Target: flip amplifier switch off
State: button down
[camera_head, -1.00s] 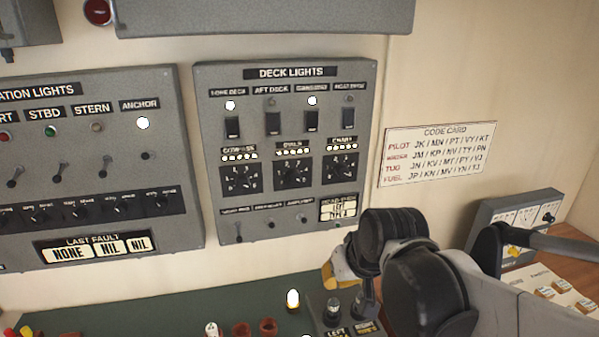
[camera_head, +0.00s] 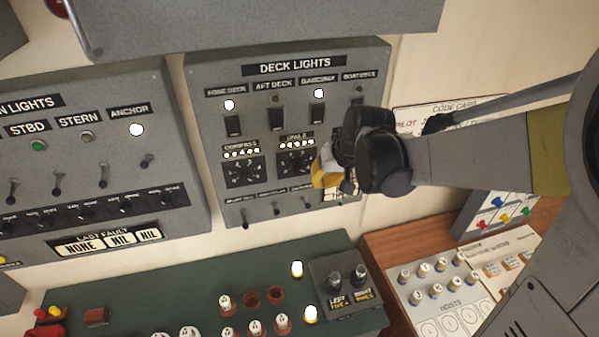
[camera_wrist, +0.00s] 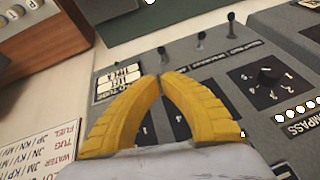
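The amplifier switch (camera_head: 306,200) is a small dark toggle, third in the bottom row of the grey deck lights panel (camera_head: 215,180). Its exact up or down position is too small to tell. In the wrist view, where the panel looks upside down, it is the toggle (camera_wrist: 162,52) nearest the readout. My gripper (camera_head: 322,174) is in front of the panel's lower right, close to this toggle. In the wrist view its yellow fingers (camera_wrist: 160,78) are shut with tips together, empty, just short of the toggle in the picture. In the head view my gripper hides the right dial and part of the readout.
Two similar toggles (camera_head: 277,208) (camera_head: 244,222) sit left of the amplifier switch. Dials (camera_head: 296,161) are just above. A green console (camera_head: 165,290) with pegs and a knob box (camera_head: 345,280) lies below. A code card (camera_head: 450,110) is partly behind my arm.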

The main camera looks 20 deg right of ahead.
aim_at(306, 202)
jog(key=x, duration=1)
jog(key=shift+s+f+t+b, duration=0.35)
jog(key=shift+t+b, duration=0.45)
jog(key=shift+b, duration=0.75)
jog(key=shift+s+r+t+b, duration=0.1)
jog(key=shift+s+t+b, duration=0.1)
jog(key=shift+t+b, duration=0.95)
jog(key=shift+s+r+t+b, duration=0.2)
jog(key=shift+t+b, duration=0.55)
jog(key=shift+b, duration=0.8)
jog(key=shift+s, duration=0.15)
